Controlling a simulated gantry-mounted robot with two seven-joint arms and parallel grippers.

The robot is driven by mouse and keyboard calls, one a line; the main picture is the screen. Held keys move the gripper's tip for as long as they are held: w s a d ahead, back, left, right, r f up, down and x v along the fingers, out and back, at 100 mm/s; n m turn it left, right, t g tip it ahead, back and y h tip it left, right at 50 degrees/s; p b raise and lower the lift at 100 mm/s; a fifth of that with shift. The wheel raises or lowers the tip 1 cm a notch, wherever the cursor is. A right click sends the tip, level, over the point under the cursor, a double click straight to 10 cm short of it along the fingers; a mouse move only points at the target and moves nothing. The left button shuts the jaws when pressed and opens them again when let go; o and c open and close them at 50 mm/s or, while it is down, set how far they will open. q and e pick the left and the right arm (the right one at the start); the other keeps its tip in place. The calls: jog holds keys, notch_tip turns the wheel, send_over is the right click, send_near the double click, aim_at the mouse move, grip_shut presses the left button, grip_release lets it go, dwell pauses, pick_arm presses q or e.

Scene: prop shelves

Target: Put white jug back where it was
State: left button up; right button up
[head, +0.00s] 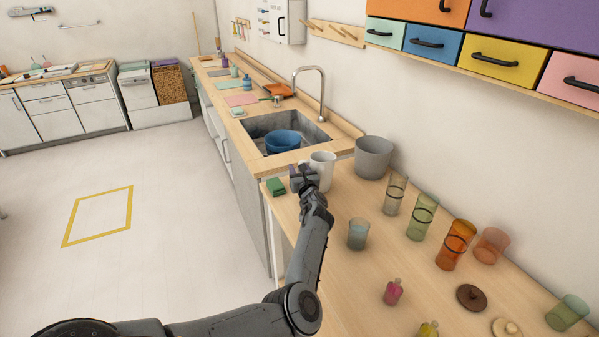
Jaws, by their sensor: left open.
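The white jug (325,168) stands upright at the far end of the wooden counter, close to the sink. My left gripper (305,172) is open at the jug's near left side. The gripper and wrist hide the jug's lower left part. I cannot tell whether the fingers touch the jug or are around part of it. My right gripper is not in view.
A grey bin (374,157) stands right of the jug against the wall. A green sponge (276,186) lies left of the gripper. Several coloured glasses, including a clear one (357,233), stand nearer. The sink (259,130) holds a blue bowl (283,142).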

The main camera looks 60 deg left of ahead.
pick_arm(q)
jog(key=shift+d+r, duration=0.15)
jog(key=shift+r, duration=0.05)
jog(key=p+v, duration=0.2)
jog(key=v, duration=0.9)
jog(key=shift+s+d+f, duration=0.1)
jog(key=shift+s+d, duration=0.05)
jog(key=shift+d, duration=0.2)
